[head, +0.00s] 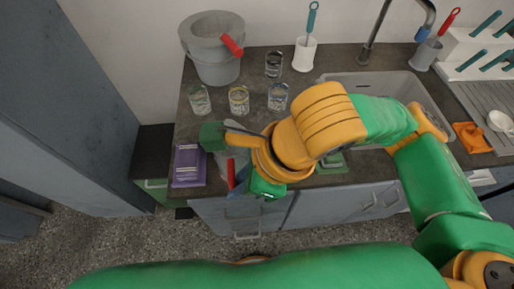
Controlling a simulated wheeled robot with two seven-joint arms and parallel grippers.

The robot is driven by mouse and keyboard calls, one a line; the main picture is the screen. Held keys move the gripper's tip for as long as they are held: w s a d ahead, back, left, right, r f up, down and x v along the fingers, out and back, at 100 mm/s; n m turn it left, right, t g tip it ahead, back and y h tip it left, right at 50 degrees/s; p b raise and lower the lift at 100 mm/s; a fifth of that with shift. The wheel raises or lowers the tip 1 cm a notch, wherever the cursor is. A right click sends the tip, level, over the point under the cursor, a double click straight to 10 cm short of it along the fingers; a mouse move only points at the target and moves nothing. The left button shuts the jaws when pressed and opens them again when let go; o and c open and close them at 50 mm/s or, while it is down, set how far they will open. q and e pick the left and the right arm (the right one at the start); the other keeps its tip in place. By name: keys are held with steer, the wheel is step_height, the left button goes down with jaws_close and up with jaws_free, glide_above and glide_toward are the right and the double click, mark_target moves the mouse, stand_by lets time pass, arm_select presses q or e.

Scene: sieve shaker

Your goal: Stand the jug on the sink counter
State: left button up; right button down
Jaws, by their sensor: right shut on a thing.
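My right gripper (239,161) reaches in from the right, over the front edge of the sink counter (215,180). Its green fingers are shut on a pale grey thing with a red strip, which looks like the jug (232,171). The orange wrist and the fingers hide much of it, and I cannot tell whether its base touches the counter. The sink (400,88) is set into the counter at the right, partly behind my arm. My left gripper is not in view.
A grey bucket (213,68) with a red handle stands at the back left. Several glasses (239,101) stand between it and my gripper. A purple item (188,165) lies at the left front. A white brush holder (304,54) is at the back, and an orange cloth (472,137) at the right.

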steer(key=w+d+f+p, duration=0.1)
steer(key=w+f, duration=0.2)
steer(key=w+d+f+p, duration=0.1)
steer(key=w+d+f, duration=0.1)
steer(key=w+f, duration=0.1)
steer(key=w+d+f+p, duration=0.2)
steer(key=w+f, duration=0.2)
steer(key=f, duration=0.1)
steer(key=shift+f, duration=0.35)
steer(key=shift+f+b, duration=0.2)
steer(key=shift+b, duration=0.1)
steer(key=c, duration=0.9)
jaws_free()
steer(key=shift+r, duration=0.1)
